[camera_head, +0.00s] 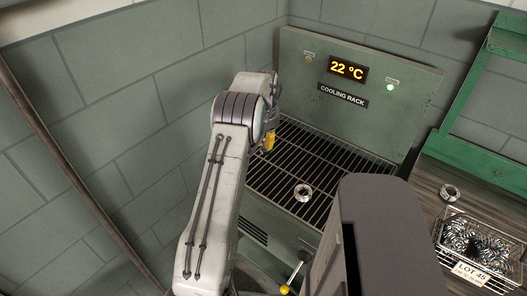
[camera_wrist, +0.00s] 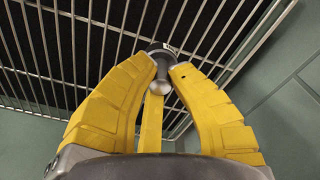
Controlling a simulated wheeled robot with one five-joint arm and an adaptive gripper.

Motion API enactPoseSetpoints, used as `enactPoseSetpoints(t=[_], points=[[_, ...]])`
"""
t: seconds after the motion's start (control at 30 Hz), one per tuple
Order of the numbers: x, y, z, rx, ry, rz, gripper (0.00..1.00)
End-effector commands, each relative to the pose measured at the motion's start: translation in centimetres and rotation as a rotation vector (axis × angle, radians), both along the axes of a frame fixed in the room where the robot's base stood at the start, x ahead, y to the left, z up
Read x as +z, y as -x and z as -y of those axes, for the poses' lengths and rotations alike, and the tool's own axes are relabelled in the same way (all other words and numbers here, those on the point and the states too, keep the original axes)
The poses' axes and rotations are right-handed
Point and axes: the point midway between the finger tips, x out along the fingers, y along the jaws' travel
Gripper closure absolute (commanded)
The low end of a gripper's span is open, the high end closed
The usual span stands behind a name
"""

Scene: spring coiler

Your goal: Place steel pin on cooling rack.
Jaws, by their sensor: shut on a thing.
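The steel pin (camera_wrist: 161,87) is a small grey metal piece with a rounded end, between the yellow fingers of my gripper (camera_wrist: 163,68) in the wrist view. My gripper is shut on it. The cooling rack (camera_head: 335,158) is a grid of dark bars below a green panel reading "22 °C" and "COOLING RACK". In the head view my gripper (camera_head: 269,141) is at the rack's left side, and the pin cannot be made out there. The rack's bars (camera_wrist: 60,50) lie behind the pin in the wrist view; I cannot tell whether the pin touches them.
A metal ring (camera_head: 303,193) lies on the front part of the rack. Another ring (camera_head: 450,193) lies on the bench at right, by a wire basket (camera_head: 478,257) of coiled parts labelled "LOT 45". A green frame (camera_head: 465,110) stands at right. The rack's middle and back look clear.

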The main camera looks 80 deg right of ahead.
Motion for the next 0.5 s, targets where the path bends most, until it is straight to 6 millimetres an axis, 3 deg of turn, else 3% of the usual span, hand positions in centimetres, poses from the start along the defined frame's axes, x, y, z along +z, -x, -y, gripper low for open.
enactPoseSetpoints(t=[0.27, 0.5], points=[[-0.7, -0.7, -0.1, 0.000, -0.001, 0.001, 1.00], [-3.2, -0.7, -0.1, 0.000, -0.002, 0.001, 1.00]])
